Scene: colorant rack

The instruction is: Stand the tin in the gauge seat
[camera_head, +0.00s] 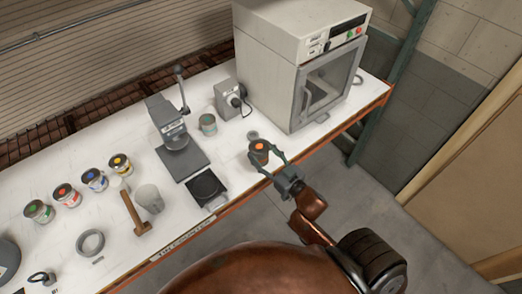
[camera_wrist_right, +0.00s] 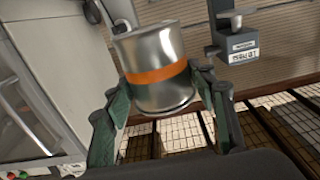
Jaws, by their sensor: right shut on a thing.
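In the right wrist view the tin (camera_wrist_right: 153,70) is silver with an orange band, between the green fingers (camera_wrist_right: 160,115), and looks a little tilted. I cannot tell whether its base touches the bench. A small grey ring-shaped mark or seat (camera_head: 252,134) shows just behind the tin. A grey boxed device with a round dark part (camera_head: 232,98) stands farther back; I cannot tell which is the gauge seat. My left gripper is out of view.
A grey-green tin (camera_head: 208,125) stands left of the boxed device. A lever press (camera_head: 182,160), black scale-like plate (camera_head: 207,187), mallet (camera_head: 133,213), cup (camera_head: 149,198) and several colored tins (camera_head: 95,180) occupy the left. A large oven (camera_head: 290,75) stands behind right.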

